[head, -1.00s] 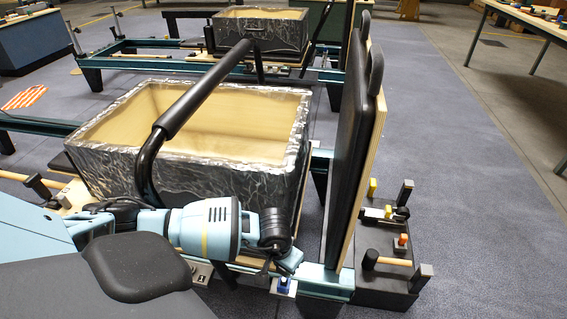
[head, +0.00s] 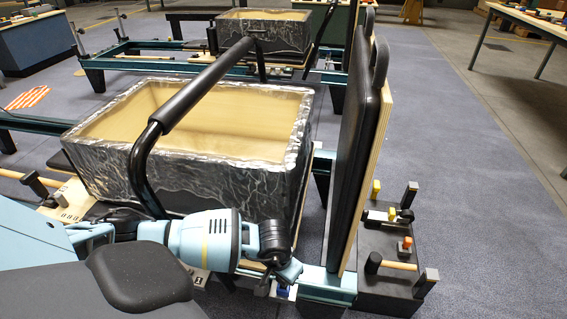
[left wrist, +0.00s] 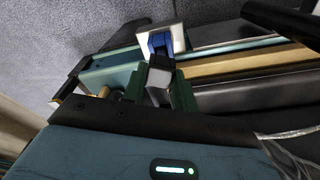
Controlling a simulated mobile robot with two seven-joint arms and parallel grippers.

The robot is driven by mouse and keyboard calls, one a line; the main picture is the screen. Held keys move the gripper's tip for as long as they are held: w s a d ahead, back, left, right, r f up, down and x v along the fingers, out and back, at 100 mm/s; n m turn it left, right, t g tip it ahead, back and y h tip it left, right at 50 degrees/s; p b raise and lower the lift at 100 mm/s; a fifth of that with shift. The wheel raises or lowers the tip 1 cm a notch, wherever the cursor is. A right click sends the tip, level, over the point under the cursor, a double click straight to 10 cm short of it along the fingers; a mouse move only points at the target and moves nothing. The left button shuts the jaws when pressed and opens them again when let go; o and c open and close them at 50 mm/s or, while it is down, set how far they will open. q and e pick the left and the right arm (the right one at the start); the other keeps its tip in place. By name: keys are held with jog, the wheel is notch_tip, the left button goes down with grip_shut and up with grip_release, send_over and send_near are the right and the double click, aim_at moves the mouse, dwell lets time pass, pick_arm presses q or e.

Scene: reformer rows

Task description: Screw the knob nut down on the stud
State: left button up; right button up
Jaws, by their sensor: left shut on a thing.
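My left gripper (head: 279,279) reaches down at the near rail end, beside the upright padded board. It is shut on what seems to be the knob nut, mostly hidden by the fingers. In the left wrist view, the gripper (left wrist: 158,88) covers the spot where the nut and stud meet, so I cannot see the thread or how far down the nut sits. A blue part on a white plate (left wrist: 175,36) shows just beyond the fingers. My right gripper is not in view.
A marbled box with a wooden inside (head: 205,187) stands close behind my arm, with a black bent bar (head: 190,100) over it. The padded board (head: 356,160) rises to the right.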

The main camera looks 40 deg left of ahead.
pick_arm(q)
jog(key=shift+f+b, duration=0.9)
jog(key=shift+f, duration=0.5)
jog(key=o, duration=1)
jog(key=shift+c, duration=0.2)
jog(key=shift+o, duration=0.3)
